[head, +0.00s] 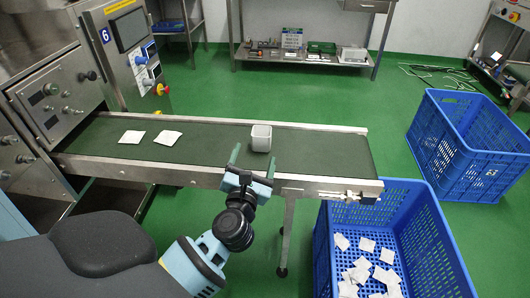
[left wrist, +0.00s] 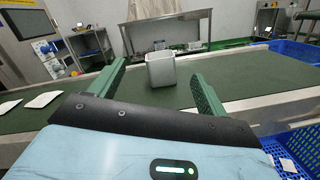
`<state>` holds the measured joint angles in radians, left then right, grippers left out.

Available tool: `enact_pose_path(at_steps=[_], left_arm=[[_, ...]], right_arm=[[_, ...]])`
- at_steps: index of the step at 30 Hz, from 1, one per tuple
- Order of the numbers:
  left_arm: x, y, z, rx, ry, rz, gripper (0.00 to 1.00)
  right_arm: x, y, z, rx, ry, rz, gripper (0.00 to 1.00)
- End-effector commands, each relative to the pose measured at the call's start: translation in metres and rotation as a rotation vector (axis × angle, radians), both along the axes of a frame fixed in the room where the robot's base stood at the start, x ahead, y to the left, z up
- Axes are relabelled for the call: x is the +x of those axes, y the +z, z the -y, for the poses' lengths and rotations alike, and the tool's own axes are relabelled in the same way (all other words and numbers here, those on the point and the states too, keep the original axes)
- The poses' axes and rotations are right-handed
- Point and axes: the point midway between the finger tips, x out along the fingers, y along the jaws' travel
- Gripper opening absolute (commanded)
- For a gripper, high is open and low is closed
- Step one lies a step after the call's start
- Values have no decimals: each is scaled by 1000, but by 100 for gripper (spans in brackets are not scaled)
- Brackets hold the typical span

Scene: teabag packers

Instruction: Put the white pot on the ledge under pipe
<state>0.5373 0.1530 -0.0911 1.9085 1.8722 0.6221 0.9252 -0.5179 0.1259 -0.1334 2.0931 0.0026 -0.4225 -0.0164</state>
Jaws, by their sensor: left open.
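The white pot (head: 261,138) stands upright on the green conveyor belt (head: 310,148), right of the belt's middle. It also shows in the left wrist view (left wrist: 160,70), ahead of the fingers and between their lines. My left gripper (head: 249,163) is open and empty at the belt's near edge, with its green fingers pointing toward the pot. In the left wrist view the fingers (left wrist: 160,84) are spread on either side, with the pot apart from them. My right gripper is not in view. I cannot make out a pipe or a ledge under one for certain.
Two white teabags (head: 168,138) lie on the belt's left part. A blue crate (head: 330,262) with several teabags stands below the belt's right end. Another blue crate (head: 480,168) stands at the right. A control panel (head: 130,50) rises behind the belt at left. Green floor lies beyond.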

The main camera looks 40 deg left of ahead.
Motion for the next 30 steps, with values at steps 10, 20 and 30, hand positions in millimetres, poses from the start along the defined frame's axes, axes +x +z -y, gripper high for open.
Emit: enact_pose_path(at_steps=[10, 20, 30], left_arm=[[37, -9, -17, -386, 54, 108, 76], [50, -9, -25, -386, 53, 107, 76], [66, -9, -35, -385, 52, 107, 76]], right_arm=[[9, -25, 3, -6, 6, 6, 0], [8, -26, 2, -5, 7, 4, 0], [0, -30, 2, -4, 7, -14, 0]])
